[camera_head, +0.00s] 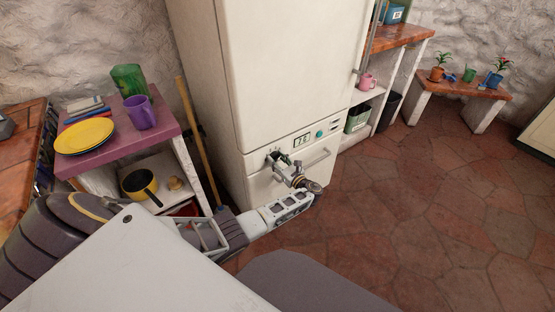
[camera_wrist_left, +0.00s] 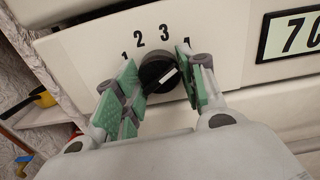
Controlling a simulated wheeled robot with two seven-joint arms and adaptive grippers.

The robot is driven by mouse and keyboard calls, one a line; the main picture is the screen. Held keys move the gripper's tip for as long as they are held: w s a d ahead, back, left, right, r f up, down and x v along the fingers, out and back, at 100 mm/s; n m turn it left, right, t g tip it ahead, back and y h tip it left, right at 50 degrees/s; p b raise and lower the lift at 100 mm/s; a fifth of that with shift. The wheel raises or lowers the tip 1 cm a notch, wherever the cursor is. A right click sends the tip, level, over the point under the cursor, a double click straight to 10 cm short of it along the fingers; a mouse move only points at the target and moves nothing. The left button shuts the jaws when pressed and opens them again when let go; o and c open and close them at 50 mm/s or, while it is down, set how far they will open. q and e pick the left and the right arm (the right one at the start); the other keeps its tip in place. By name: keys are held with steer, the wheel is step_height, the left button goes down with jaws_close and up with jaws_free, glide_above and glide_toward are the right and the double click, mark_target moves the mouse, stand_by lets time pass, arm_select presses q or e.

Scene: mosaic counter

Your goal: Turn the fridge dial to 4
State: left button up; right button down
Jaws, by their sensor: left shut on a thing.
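The fridge (camera_head: 270,70) is cream white and stands in the middle of the head view, with a control panel low on its front. The 4 (camera_wrist_left: 189,43) is partly covered by the right finger, and the bar's upper end tilts toward that side. My left gripper (camera_wrist_left: 158,78), with green pads, is shut on the dial. In the head view the left gripper (camera_head: 281,163) hides most of the dial.
A display (camera_wrist_left: 290,36) sits right of the dial; in the head view a green round button (camera_head: 320,134) is beside it. A broom handle (camera_head: 195,135) and a purple-topped shelf (camera_head: 115,146) stand left. The floor at right is clear.

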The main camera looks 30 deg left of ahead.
arm_select(q)
steer(key=shift+f, duration=0.1)
arm_select(e)
steer(key=shift+d+f, duration=0.1)
steer(key=shift+f, duration=0.2)
arm_select(q)
steer(key=o, duration=1)
steer(key=shift+v, duration=6.05)
arm_select(e)
steer(key=shift+s, duration=0.1)
